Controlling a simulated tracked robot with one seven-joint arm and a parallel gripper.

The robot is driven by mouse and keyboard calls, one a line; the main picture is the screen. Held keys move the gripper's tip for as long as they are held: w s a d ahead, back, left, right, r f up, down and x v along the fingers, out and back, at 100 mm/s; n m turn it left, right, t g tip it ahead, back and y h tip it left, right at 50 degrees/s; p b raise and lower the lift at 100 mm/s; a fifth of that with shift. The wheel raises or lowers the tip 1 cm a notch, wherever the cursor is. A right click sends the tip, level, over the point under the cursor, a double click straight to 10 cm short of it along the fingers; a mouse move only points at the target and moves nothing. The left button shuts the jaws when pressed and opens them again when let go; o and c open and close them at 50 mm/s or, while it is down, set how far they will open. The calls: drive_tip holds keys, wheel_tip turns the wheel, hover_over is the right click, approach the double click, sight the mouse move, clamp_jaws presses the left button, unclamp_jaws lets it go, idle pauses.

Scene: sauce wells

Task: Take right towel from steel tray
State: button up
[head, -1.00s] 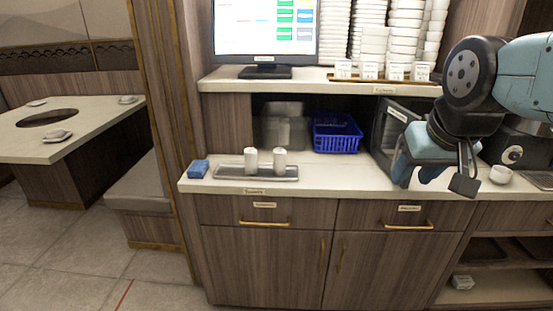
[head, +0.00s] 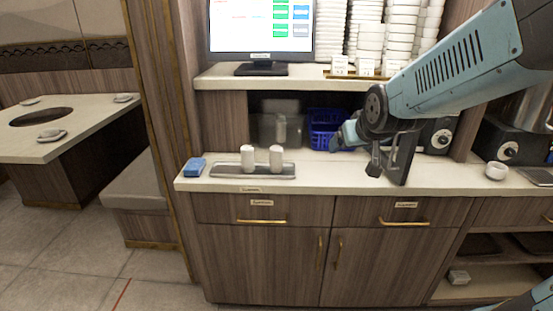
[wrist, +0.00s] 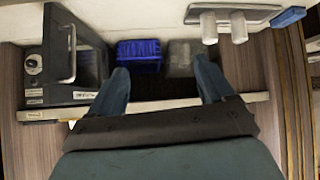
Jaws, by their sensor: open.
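Two white rolled towels stand upright on the steel tray (head: 222,171) on the counter in the head view. The right towel (head: 276,158) is beside the left towel (head: 247,158). In the wrist view the picture is turned round: the right towel (wrist: 208,27) is the left one of the pair, and the left towel (wrist: 238,25) is nearer the blue block. My gripper (head: 343,135) is to the right of the tray, apart from both towels. In the wrist view its blue fingers (wrist: 162,82) are spread wide with nothing between them.
A blue block (head: 194,167) lies left of the tray. A blue basket (head: 322,126) and a clear container (head: 278,124) stand under the shelf. A monitor (head: 262,28) and stacked white dishes (head: 371,45) are above. A dark machine (wrist: 75,60) shows in the wrist view.

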drive_tip(key=w+a+f+n+t+y, duration=0.2)
drive_tip(key=w+a+f+t, duration=0.1)
drive_tip(key=w+a+f, duration=0.65)
drive_tip(key=t+y, duration=0.2)
drive_tip(key=t, duration=0.3)
approach(278, 154)
drive_tip(key=shift+m, duration=0.3)
drive_tip(key=x, duration=0.6)
drive_tip(key=shift+w+f, duration=0.25)
drive_tip(key=shift+w, duration=0.1)
drive_tip(key=shift+r+x, duration=0.1)
drive_tip(key=shift+x, duration=1.4)
drive_tip(key=shift+r+x, duration=0.15)
drive_tip(key=shift+x, duration=1.3)
drive_tip(key=shift+c, duration=0.4)
drive_tip(key=c, duration=1)
drive_tip(key=shift+r, duration=0.1)
